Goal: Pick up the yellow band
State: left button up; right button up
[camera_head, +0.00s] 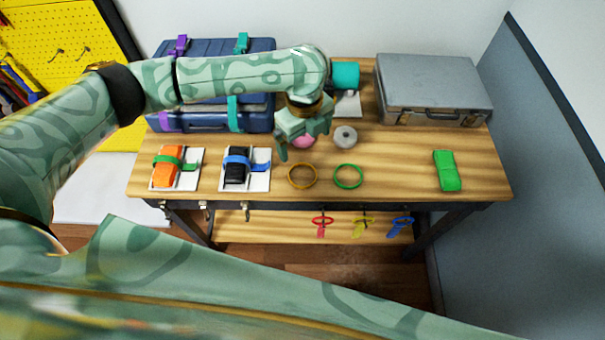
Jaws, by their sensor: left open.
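A yellow band (291,182), a thin ring, lies flat on the wooden table near its front edge. A green band (348,187) of similar size lies just to its right. My left arm reaches in from the left over the table, and its gripper (304,143) points down behind the yellow band. The gripper is open and apart from the band. A pink round thing (303,142) shows partly between its fingers; I cannot tell whether they touch it. My right gripper is not in view.
A grey ring (345,136) lies behind the green band. Left are white cards with an orange block (165,180) and a black block (236,171), both strapped. Blue cases (210,120) and a grey case (434,85) stand behind. A green block (447,171) lies right. Straps (363,224) hang in front.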

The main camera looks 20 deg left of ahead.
pick_arm(q)
jog(key=b, duration=0.3)
send_over(304, 179)
notch_tip(304, 179, down, 10)
jog(key=shift+s+a, duration=0.1)
jog(key=shift+a, duration=0.05)
jog(key=f+b, duration=0.2)
jog(key=f, duration=0.4)
jog(key=shift+w, duration=0.2)
jog(key=c, duration=1.1)
